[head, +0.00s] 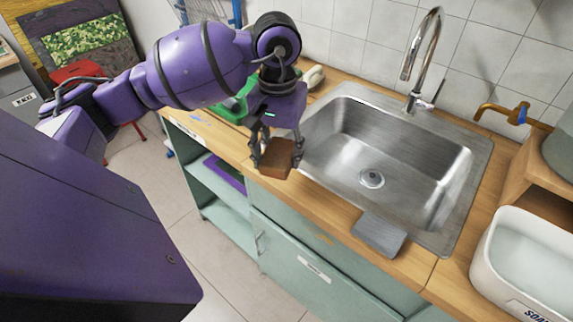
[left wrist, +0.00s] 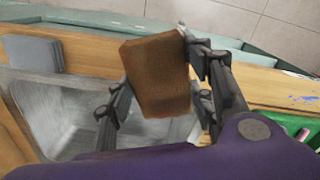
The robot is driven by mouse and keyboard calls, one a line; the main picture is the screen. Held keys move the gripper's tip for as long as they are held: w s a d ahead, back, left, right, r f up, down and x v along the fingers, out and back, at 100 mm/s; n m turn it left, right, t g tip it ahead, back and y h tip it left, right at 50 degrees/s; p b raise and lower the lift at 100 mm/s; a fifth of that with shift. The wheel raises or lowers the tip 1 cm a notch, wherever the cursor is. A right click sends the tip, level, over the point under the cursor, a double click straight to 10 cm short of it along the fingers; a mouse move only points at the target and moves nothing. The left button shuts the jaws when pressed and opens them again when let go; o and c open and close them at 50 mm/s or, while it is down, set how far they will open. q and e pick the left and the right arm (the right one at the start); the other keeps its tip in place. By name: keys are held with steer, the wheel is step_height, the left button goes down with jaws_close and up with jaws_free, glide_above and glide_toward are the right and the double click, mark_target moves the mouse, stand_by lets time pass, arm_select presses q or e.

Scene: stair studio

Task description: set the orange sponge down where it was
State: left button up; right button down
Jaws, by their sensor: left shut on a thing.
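The orange sponge (head: 276,160) looks brownish-orange and block-shaped in the head view. My left gripper (head: 277,150) is shut on it, near the left front corner of the metal sink. In the left wrist view the sponge (left wrist: 158,78) sits between the two fingers of the gripper (left wrist: 160,95), slightly tilted. Wooden counter and sink rim show behind it. I cannot tell for sure whether its underside touches the counter. My right gripper is in neither view.
The sink (head: 385,150) has a tall faucet (head: 424,60) behind it. A grey pad (head: 379,233) lies on the front rim. A white tub (head: 525,262) stands at the right. A green thing (head: 238,104) lies on the counter behind my gripper.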

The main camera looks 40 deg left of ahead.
arm_select(q)
steer(key=w+f, duration=0.1)
steer(key=f, duration=0.1)
steer(key=w+a+f, duration=0.1)
steer(key=w+f, duration=0.2)
steer(key=f, duration=0.1)
steer(key=shift+w+a, duration=0.15)
steer(key=shift+w, duration=0.05)
step_height(320, 180, down, 3)
steer(key=shift+r, duration=0.1)
steer(key=shift+f, duration=0.5)
steer(key=o, duration=0.9)
steer(key=shift+r, duration=0.1)
steer(key=shift+o, duration=0.6)
steer(key=shift+r, duration=0.3)
step_height(320, 180, up, 12)
steer(key=shift+f, duration=0.2)
steer(key=shift+r, duration=0.3)
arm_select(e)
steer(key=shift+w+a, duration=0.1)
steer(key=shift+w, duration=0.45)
